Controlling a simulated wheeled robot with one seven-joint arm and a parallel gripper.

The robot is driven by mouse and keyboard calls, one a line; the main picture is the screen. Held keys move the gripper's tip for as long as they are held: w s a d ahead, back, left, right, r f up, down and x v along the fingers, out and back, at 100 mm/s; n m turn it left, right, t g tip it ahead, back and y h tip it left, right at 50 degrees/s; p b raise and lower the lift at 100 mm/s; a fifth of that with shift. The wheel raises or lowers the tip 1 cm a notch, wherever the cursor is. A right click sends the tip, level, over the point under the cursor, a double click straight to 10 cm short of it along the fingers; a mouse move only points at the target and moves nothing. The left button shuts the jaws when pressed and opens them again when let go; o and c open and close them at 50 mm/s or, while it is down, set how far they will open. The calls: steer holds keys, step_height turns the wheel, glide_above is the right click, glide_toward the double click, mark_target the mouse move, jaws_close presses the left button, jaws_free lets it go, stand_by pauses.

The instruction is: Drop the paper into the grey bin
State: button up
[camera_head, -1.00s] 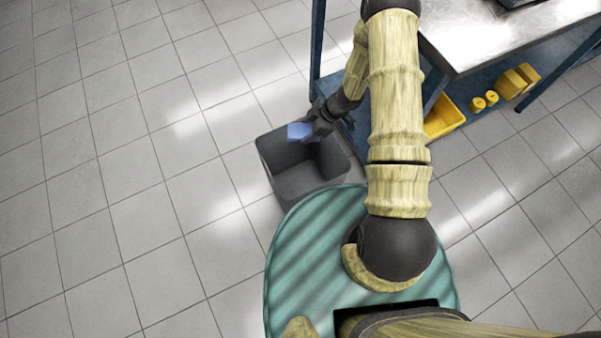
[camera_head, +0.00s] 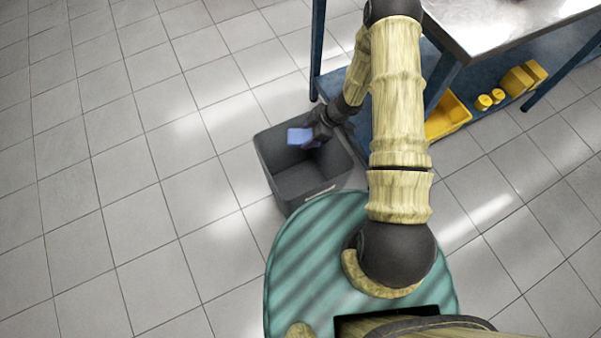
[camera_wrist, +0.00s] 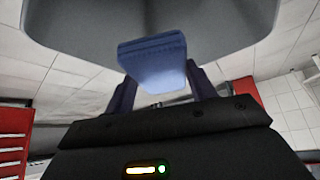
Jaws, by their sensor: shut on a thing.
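The paper is a small blue, folded-looking block (camera_head: 299,136); it also shows in the wrist view (camera_wrist: 153,64). My gripper (camera_head: 312,138) is shut on it, with one dark finger on each side in the wrist view (camera_wrist: 162,88). The grey bin (camera_head: 312,184) stands on the floor, open at the top. In the head view the paper and my gripper overlap the bin's opening near its far side. The bin's grey wall also fills the top of the wrist view (camera_wrist: 225,25). The exact height of the paper against the rim is hard to tell.
A blue-framed workbench with a metal top (camera_head: 490,25) stands right of the bin. Its lower shelf holds a yellow tray (camera_head: 448,117) and several yellow parts. A bench leg (camera_head: 317,50) rises close behind the bin. The tiled floor left of it is clear.

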steer(key=o, duration=1)
steer(key=shift+o, duration=0.2)
steer(key=shift+r, duration=0.1)
steer(key=p+v, duration=0.5)
steer(key=v, duration=1.2)
steer(key=shift+r, duration=0.15)
